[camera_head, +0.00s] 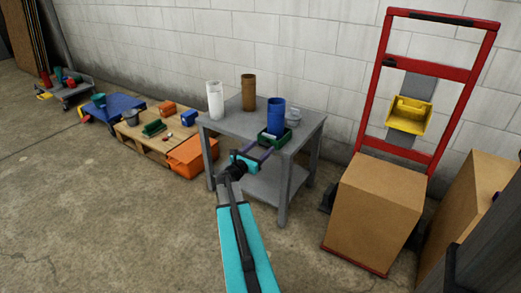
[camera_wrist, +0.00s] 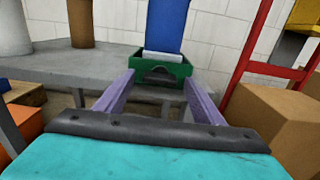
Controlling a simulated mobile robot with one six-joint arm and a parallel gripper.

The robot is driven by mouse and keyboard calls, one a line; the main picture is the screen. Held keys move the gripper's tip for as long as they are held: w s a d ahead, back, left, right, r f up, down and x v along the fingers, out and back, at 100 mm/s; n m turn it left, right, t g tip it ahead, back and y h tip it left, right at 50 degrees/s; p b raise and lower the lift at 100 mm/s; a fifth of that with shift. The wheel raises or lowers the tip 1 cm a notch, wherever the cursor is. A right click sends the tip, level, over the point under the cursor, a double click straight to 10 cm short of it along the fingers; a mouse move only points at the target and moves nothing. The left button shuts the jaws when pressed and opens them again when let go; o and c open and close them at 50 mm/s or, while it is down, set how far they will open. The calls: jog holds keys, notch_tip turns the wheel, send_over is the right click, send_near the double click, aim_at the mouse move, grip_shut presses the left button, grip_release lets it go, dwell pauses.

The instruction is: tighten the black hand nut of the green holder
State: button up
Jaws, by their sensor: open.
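A green open-topped holder (camera_head: 285,141) sits on the grey table near its front edge, by a tall blue cylinder (camera_head: 276,112). In the wrist view the green holder (camera_wrist: 183,70) is straight ahead, with a pale block at its rim and the blue cylinder (camera_wrist: 166,25) rising in or behind it. A dark shape shows low on its front; I cannot tell whether it is the black hand nut. My gripper (camera_wrist: 160,80) is open, its two purple fingers apart and pointing at the holder, with nothing seen between them. In the head view my gripper (camera_head: 266,152) is at the table's front edge.
The grey table (camera_head: 232,123) also bears a white cylinder (camera_head: 215,100), a brown cylinder (camera_head: 249,92) and a grey part (camera_head: 293,117). A red hand truck with a cardboard box (camera_head: 373,215) stands right. A loaded pallet (camera_head: 135,142) lies left. The front-left floor is clear.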

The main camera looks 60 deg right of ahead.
jog(key=c, duration=1)
jog(key=shift+a, duration=0.15)
jog(key=shift+c, duration=0.2)
jog(key=shift+f+m+b, duration=0.1)
jog(key=shift+m+b, duration=0.2)
jog(key=shift+b, duration=0.15)
jog(key=m+b, duration=1.7)
jog(key=b, duration=0.2)
jog(key=shift+d, duration=0.2)
jog(key=shift+m+b, duration=0.3)
jog(key=shift+b, duration=0.05)
